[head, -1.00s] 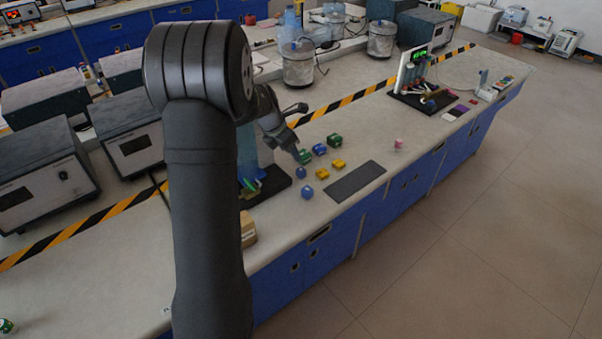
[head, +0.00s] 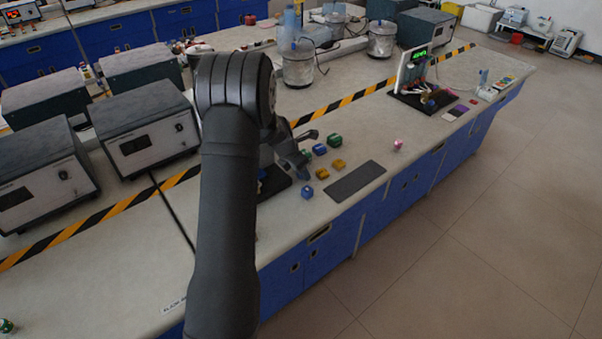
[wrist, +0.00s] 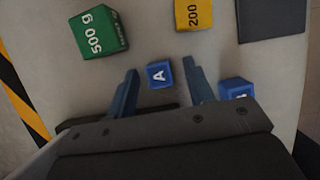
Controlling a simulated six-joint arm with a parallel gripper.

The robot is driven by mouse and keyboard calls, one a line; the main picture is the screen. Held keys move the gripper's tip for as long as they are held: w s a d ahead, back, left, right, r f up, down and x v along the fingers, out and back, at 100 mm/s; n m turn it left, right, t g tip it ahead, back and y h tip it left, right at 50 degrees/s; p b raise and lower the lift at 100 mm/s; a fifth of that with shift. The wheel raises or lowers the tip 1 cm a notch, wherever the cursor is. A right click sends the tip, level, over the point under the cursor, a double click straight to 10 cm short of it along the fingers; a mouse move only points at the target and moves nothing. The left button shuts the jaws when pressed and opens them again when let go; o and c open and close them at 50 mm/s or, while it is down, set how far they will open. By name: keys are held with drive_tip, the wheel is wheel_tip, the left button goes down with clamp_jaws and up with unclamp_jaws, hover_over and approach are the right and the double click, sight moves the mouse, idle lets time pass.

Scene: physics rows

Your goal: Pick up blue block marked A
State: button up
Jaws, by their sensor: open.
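The blue block marked A (wrist: 159,74) lies on the bench in the wrist view, between the tips of my gripper's two fingers. My gripper (wrist: 160,88) is open, with a finger on each side of the block and a visible gap to each. In the head view my gripper (head: 300,172) is low over the bench near the group of blocks. I cannot make out block A there; the gripper seems to hide it. A second blue block (wrist: 237,90), its letter partly cut off, sits just right of the right finger.
A green 500 g block (wrist: 98,33) is up left and a yellow 200 block (wrist: 193,14) above. A dark mat (head: 356,182) lies right of the blocks. Another blue block (head: 319,149) and a green block (head: 334,140) stand behind. Striped tape (head: 345,101) crosses the bench.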

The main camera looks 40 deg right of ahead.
drive_tip(key=c, duration=1)
drive_tip(key=shift+c, duration=0.2)
